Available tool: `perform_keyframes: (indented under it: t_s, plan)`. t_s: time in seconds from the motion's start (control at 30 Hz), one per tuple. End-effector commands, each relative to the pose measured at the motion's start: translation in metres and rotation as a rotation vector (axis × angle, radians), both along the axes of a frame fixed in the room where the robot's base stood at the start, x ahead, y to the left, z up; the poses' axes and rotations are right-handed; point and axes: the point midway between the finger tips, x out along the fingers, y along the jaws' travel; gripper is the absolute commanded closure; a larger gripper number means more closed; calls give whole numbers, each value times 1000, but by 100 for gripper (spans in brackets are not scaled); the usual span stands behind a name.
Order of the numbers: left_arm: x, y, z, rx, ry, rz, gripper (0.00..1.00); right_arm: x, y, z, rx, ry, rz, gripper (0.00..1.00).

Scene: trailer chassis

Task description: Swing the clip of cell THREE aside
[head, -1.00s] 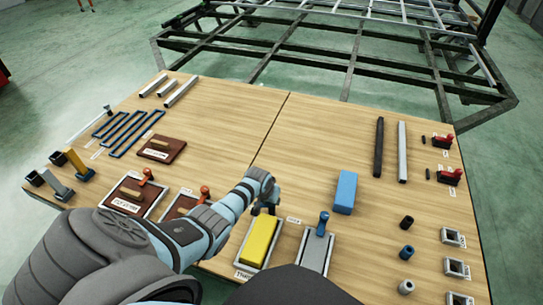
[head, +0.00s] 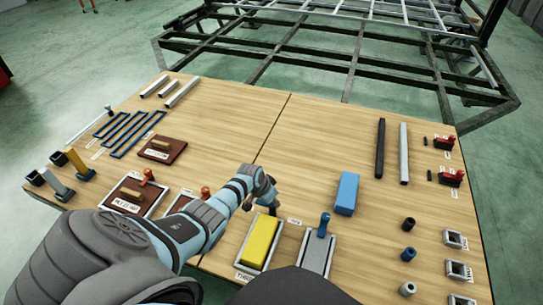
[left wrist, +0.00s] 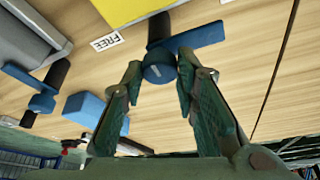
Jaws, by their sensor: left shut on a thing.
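The cell marked THREE, a grey tray (head: 240,266) holding a yellow block (head: 260,242), sits near the table's front edge. My left gripper (head: 270,203) is just behind its far end. In the left wrist view my left gripper (left wrist: 158,72) is shut on the round blue end of the clip (left wrist: 200,37). The clip's flat blue bar reaches right in that view, away from the yellow block (left wrist: 30,18), and does not lie over it. A FREE label (left wrist: 106,42) lies beside the clip. The right gripper is not in view.
To the right, a grey cell (head: 316,255) has its own blue clip (head: 324,222). A loose blue block (head: 346,193) lies behind it. Red-clipped brown cells stand left, partly behind my arm. The table's middle (head: 225,125) is clear.

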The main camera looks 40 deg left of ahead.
Motion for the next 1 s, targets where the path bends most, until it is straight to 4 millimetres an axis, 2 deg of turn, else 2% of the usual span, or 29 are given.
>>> perform_keyframes:
  t_s: [0.03, 0.07, 0.17, 0.47, 0.63, 0.77, 1.0]
  plan:
    - [0, 0, 0, 0, -1, 0, 100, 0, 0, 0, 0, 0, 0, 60]
    - [0, 0, 0, 0, 0, 0, 71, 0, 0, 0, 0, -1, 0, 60]
    - [0, 0, 0, 0, 0, 0, 55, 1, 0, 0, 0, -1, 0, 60]
    - [0, 0, 0, 0, 0, 1, 54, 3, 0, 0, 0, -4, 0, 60]
    - [-3, 1, 10, 1, -3, 0, 54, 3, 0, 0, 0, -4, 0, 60]
    - [-13, 1, 32, 4, -3, -3, 54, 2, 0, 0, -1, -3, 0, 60]
    - [-37, 4, 91, 5, -1, -1, 54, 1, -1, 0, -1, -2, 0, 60]
